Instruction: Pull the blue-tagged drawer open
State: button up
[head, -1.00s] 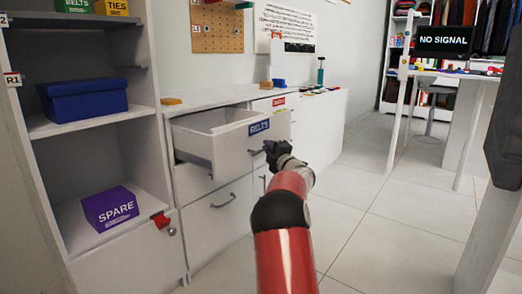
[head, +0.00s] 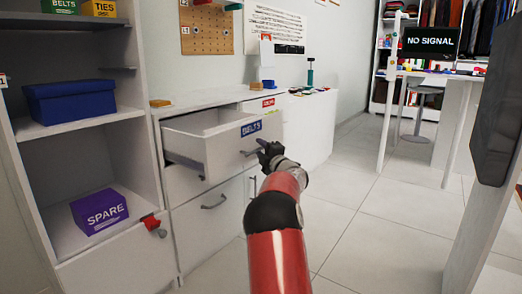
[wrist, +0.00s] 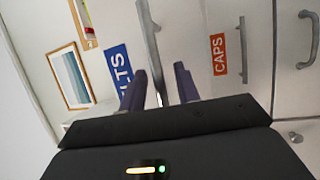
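The drawer with the blue BELTS tag (head: 222,147) stands pulled out of the white cabinet, and its inside shows from above. Its blue tag also shows in the wrist view (wrist: 118,72). Its grey bar handle (wrist: 151,35) runs down between my two fingers in the wrist view. My gripper (head: 264,149) is at this handle, in front of the drawer face. In the wrist view my gripper's fingers (wrist: 159,82) are apart, with a gap beside the bar, so they look open around it. The black gripper body hides the lower part of that view.
A red-tagged CAPS drawer (wrist: 219,53) is shut beside it. A shelf unit at left holds a blue box (head: 69,102) and a purple SPARE box (head: 99,212). Small items lie on the cabinet top. Floor at right is clear up to a grey post (head: 488,130).

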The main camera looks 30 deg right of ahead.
jog(key=s+f, duration=0.1)
jog(key=s, duration=0.6)
jog(key=shift+s+a+f, duration=0.2)
jog(key=shift+s, duration=0.15)
jog(key=s+a+r+m+g+h+p, duration=0.1)
jog(key=s+a+r+m+h+p, duration=0.2)
jog(key=r+m, duration=0.4)
jog(key=s+a+r+m+g+h+p, duration=0.2)
jog(key=s+a+r+m+g+p, duration=0.15)
jog(key=s+a+m, duration=0.45)
jog(key=s+a+f+g+y+p, duration=0.2)
jog(key=s+a+f+g+y, duration=0.1)
jog(key=s+a, duration=1)
jog(key=s+a+f+m+g+y+p, duration=0.1)
jog(key=s+a+f+g+y+p, duration=0.2)
jog(key=s+a, duration=1.1)
notch_tip(320, 180, down, 3)
jog(key=g, duration=0.4)
jog(key=shift+a+r+m, duration=0.15)
jog(key=shift+a+m, duration=0.05)
jog(key=shift+m, duration=0.1)
jog(key=shift+w, duration=0.15)
